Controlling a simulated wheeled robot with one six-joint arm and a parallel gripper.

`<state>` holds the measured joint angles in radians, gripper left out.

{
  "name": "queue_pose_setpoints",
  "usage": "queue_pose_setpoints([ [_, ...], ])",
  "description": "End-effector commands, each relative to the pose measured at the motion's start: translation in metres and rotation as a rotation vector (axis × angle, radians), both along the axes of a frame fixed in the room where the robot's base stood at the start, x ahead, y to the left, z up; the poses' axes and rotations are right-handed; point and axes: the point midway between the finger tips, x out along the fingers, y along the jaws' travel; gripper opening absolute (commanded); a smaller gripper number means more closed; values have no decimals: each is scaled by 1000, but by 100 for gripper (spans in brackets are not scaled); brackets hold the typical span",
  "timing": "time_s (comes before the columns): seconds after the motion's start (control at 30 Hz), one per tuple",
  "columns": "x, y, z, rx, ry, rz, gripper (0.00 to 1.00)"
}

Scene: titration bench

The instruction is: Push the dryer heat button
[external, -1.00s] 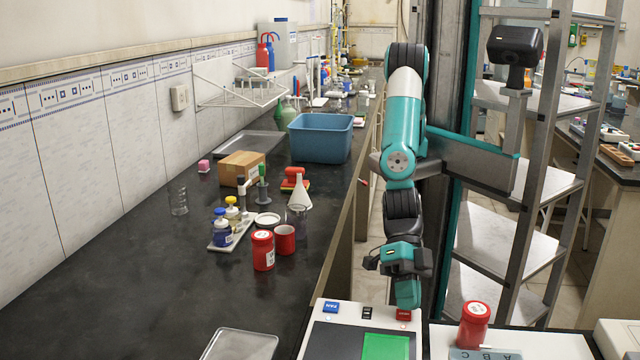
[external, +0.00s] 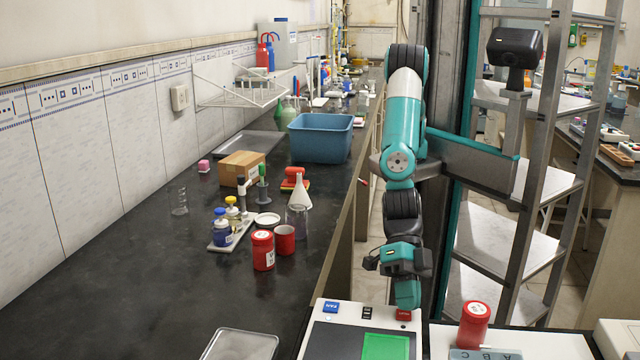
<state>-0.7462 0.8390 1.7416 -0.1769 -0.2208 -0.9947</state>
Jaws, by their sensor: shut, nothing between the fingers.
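The dryer (external: 338,343) is a pale box with a dark top and a green panel (external: 386,347), at the bottom of the external view. On its rear strip are a blue button (external: 331,307), a small dark switch (external: 367,312) and a red button (external: 403,315). The lettering on the red button is too small to read. My gripper (external: 407,306) points down and is shut and empty. Its tip is right at the red button and hides the button's far edge; I cannot tell whether they touch.
A red-lidded jar (external: 473,325) stands on a pale surface right of the dryer. A clear tray (external: 240,346) lies on the black bench left of it. A red jar (external: 263,251), a red cup (external: 285,240) and a blue tub (external: 320,138) stand farther back.

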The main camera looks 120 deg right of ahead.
Motion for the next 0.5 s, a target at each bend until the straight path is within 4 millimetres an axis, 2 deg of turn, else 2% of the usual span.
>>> queue_pose_setpoints([
  [0.5,0,0,13,0,0,0,0],
])
